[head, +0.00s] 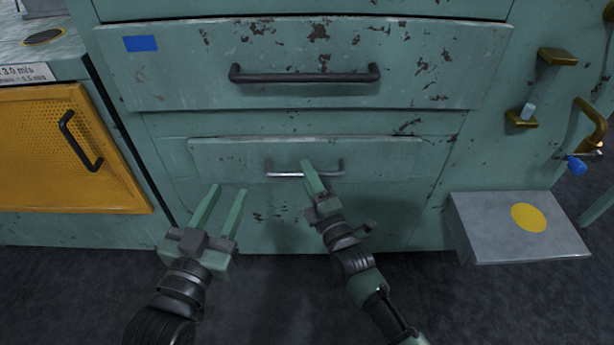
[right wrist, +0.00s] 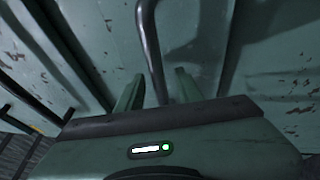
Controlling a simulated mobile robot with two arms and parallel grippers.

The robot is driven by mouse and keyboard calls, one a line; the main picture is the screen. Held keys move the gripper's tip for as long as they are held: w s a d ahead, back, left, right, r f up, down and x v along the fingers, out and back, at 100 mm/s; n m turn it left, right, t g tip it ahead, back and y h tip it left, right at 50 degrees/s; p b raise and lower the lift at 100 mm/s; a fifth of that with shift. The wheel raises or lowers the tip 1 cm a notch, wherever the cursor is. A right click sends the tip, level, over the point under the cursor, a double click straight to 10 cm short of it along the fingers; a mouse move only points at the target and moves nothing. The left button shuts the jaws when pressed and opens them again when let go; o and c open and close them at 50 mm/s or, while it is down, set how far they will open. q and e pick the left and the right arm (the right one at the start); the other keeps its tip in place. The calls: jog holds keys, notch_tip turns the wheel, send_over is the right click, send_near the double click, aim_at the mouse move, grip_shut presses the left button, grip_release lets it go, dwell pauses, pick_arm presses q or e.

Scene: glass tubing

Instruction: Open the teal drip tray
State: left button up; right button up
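The teal drip tray (head: 220,158) is the low, narrow drawer front under the wide drawer in the head view. It looks shut or nearly so; its front sits close to the cabinet. Its grey metal handle (head: 282,175) also shows in the right wrist view (right wrist: 151,42). My right gripper (head: 307,167) is at the right part of this handle. In the right wrist view its fingers (right wrist: 160,88) stand apart, with the handle bar between them and visible gaps. My left gripper (head: 229,191) is open and empty, left of the handle and in front of the cabinet.
A wide drawer (head: 190,75) with a dark handle (head: 305,75) and a blue sticker is above. A yellow mesh door (head: 60,150) is at left. A grey step with a yellow disc (head: 480,225) juts out at right. Brass fittings (head: 555,57) are above it. The floor in front is clear.

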jog(key=shift+w+a, duration=0.15)
jog(key=shift+w, duration=0.05)
grip_shut()
dwell(1.4)
